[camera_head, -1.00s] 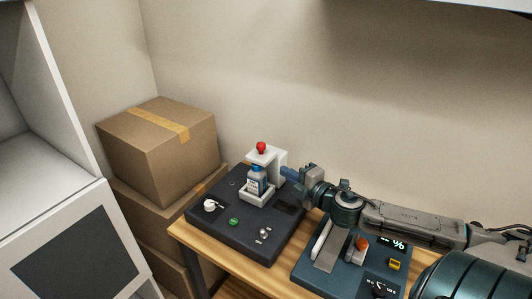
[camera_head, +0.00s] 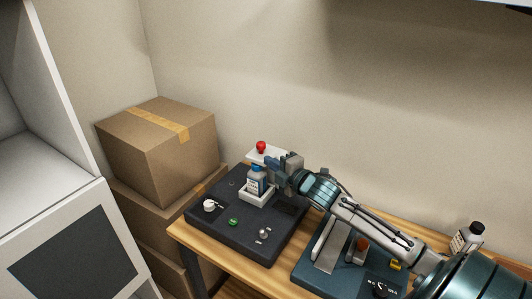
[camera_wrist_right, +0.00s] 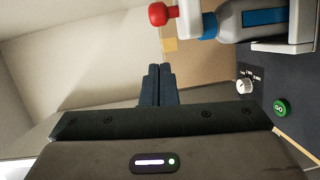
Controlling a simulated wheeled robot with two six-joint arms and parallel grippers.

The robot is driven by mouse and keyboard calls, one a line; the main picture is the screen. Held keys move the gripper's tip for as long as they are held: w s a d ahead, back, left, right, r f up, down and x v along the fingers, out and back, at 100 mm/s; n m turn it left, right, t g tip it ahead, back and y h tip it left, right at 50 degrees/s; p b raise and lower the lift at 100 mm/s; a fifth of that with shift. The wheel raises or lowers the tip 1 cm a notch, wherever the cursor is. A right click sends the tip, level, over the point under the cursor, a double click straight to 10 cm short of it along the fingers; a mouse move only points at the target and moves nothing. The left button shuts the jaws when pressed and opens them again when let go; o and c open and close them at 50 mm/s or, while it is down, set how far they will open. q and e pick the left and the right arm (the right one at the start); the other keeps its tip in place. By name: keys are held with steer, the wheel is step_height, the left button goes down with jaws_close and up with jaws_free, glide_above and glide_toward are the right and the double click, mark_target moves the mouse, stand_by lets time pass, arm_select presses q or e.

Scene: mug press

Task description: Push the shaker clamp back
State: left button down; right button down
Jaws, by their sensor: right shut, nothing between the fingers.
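The shaker (camera_head: 236,224) is a dark box on the wooden table. Its white clamp (camera_head: 258,153) carries a red knob (camera_head: 261,146) on top. A bottle with a blue cap (camera_head: 256,178) stands upright in the white holder under the clamp. My right gripper (camera_head: 272,164) is shut and empty, close to the right side of the clamp and bottle, and hides part of the clamp's post. In the right wrist view its closed fingers (camera_wrist_right: 156,85) point past the red knob (camera_wrist_right: 161,14); I cannot tell whether they touch the clamp. My left gripper is not in view.
A second device (camera_head: 310,270) stands to the right under my arm. A dark-capped bottle (camera_head: 467,237) stands at the far right. Cardboard boxes (camera_head: 160,148) are stacked left of the table. The wall is close behind.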

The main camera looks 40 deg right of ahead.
mark_target(266, 153)
steer(key=shift+w+d+f+p, duration=0.1)
steer(key=shift+w+d+p, duration=0.25)
steer(key=shift+w, duration=0.65)
steer(key=shift+w+d+f+p, duration=0.1)
steer(key=shift+w+d, duration=0.3)
steer(key=shift+w, duration=0.65)
steer(key=shift+w+d+f+p, duration=0.1)
steer(key=shift+w+d+p, duration=0.25)
steer(key=shift+w, duration=0.65)
